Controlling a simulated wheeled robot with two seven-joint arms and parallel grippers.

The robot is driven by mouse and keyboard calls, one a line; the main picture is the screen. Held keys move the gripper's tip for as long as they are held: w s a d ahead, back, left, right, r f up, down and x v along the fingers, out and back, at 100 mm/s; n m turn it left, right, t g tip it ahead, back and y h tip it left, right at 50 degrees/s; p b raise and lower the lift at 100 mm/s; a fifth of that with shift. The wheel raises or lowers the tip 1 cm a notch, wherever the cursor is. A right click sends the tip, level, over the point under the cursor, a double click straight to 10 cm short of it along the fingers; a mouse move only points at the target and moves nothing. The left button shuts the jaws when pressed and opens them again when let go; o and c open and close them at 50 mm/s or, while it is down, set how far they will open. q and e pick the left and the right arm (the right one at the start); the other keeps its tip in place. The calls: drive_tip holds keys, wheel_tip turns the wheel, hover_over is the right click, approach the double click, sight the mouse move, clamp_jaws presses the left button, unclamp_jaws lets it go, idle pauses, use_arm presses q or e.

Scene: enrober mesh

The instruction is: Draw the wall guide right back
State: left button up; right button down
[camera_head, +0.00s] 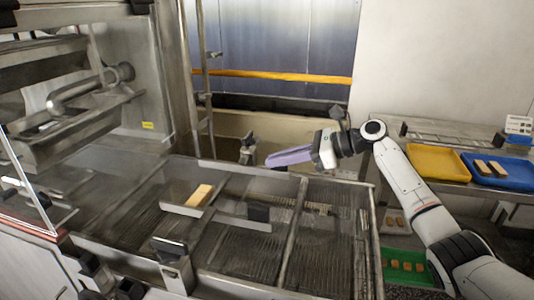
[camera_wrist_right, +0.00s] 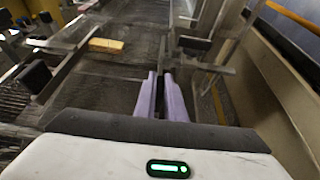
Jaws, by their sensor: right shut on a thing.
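My right gripper (camera_head: 268,160) reaches in from the right over the far edge of the mesh bed, its pale purple fingers pointing left. In the right wrist view its fingers (camera_wrist_right: 160,78) are nearly together, with a thin dark strip between them. I take this to be part of the wall guide; the fingers hide most of the grip. A dark-topped metal bracket (camera_head: 248,150) stands just beyond the fingertips at the wall side; it also shows in the right wrist view (camera_wrist_right: 195,43). My left gripper is not in view.
A tan bar (camera_head: 200,195) lies on the mesh (camera_head: 325,235) beside a metal rail (camera_head: 225,217). A near-side bracket (camera_head: 172,250) stands at the front edge. Yellow (camera_head: 437,160) and blue (camera_head: 510,172) trays sit at right; a green tray (camera_head: 400,280) lies lower.

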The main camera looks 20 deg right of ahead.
drive_tip(key=shift+w+d+r, duration=0.15)
drive_tip(key=c, duration=1.8)
unclamp_jaws()
drive_tip(key=shift+w, duration=0.1)
drive_tip(key=shift+c, duration=0.2)
use_arm(q)
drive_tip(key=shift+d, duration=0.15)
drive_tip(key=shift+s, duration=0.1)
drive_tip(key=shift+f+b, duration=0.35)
drive_tip(key=shift+b, duration=0.1)
use_arm(e)
drive_tip(key=v, duration=1)
drive_tip(key=shift+s, duration=0.3)
